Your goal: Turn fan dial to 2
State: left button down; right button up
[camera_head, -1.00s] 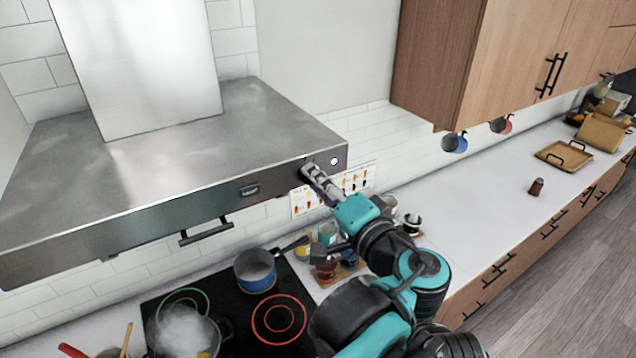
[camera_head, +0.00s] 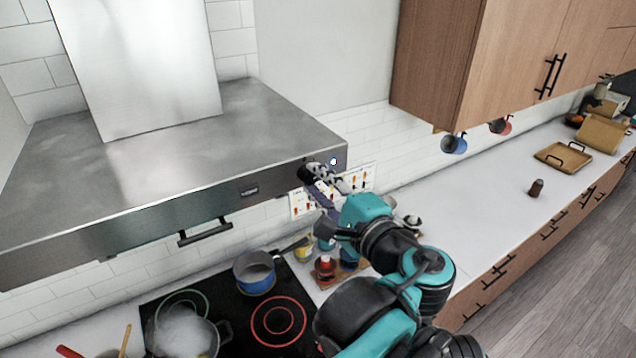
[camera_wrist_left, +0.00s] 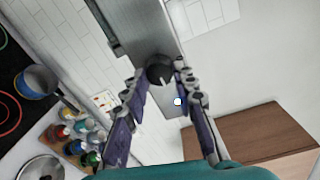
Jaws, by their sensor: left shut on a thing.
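The fan dial is a round black knob (camera_wrist_left: 159,69) on the front face of the steel range hood (camera_head: 270,165), near its right end. My left gripper (camera_head: 308,172) is at the dial, with its fingers around the knob. In the left wrist view the two fingertips (camera_wrist_left: 161,79) lie on either side of the knob, and the gripper is shut on it. In the head view the fingers mostly hide the dial, and I cannot read its setting. A small lit white button (camera_head: 333,162) is just right of the dial. My right gripper is not in view.
Below are the black cooktop with a blue pot (camera_head: 255,272) and a steaming pot (camera_head: 185,335), and a wooden tray of bottles and jars (camera_wrist_left: 72,150). A wooden wall cabinet (camera_head: 490,60) hangs at the right. A black handle (camera_head: 205,231) hangs under the hood's front.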

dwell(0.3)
pick_arm(q)
jog(key=c, duration=1.2)
grip_release()
jog(key=shift+d, duration=0.15)
jog(key=v, duration=1.2)
jog(key=shift+f, duration=0.1)
